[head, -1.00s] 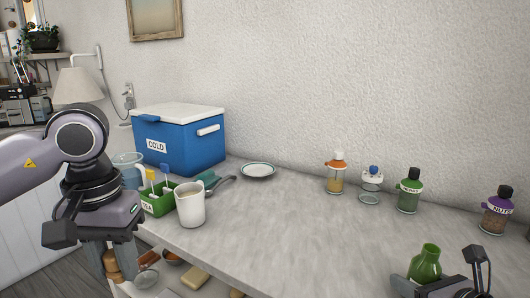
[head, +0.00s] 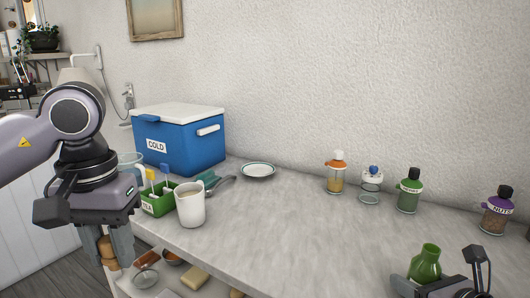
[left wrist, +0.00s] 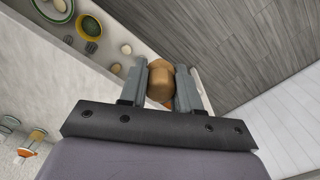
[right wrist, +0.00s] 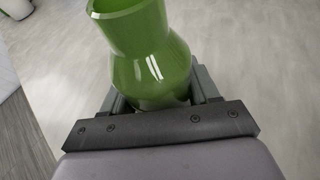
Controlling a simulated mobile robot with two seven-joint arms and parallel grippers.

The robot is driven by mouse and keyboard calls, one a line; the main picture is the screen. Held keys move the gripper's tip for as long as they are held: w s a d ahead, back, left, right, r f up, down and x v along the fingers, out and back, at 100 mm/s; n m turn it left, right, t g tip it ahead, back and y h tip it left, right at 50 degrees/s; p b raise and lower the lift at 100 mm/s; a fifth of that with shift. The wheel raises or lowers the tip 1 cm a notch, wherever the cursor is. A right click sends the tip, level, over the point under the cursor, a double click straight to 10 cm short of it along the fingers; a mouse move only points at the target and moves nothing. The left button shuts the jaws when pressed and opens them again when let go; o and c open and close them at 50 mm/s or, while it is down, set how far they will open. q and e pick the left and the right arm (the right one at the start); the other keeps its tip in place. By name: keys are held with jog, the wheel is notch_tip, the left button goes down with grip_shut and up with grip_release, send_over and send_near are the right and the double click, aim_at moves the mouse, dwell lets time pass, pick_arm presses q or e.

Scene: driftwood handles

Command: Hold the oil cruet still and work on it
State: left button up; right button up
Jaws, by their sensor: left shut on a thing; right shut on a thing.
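The oil cruet is a green bottle (head: 426,262) standing at the front right of the worktop, its mouth open. My right gripper (head: 440,288) is shut on its body; the right wrist view shows the green bottle (right wrist: 150,62) between the fingers. My left gripper (head: 108,255) is off the left front edge of the worktop, well away from the cruet. It is shut on a brown, cork-like stopper (left wrist: 160,80), which also shows between the fingers in the head view (head: 107,246).
A white jug (head: 190,206), a green box (head: 158,204) and a blue cooler (head: 180,143) stand at the left. Several jars, such as a green one (head: 408,192), stand at the back right. A shelf below the worktop holds small items. The middle of the worktop (head: 290,225) is clear.

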jog(key=o, duration=1.3)
jog(key=v, duration=0.6)
jog(key=shift+d+f, duration=0.1)
jog(key=shift+s+r, duration=0.25)
jog(key=shift+s, duration=0.35)
jog(key=shift+v, duration=2.4)
jog(key=shift+d, duration=0.1)
pick_arm(q)
jog(key=shift+s, duration=0.15)
pick_arm(e)
jog(key=shift+s, duration=0.1)
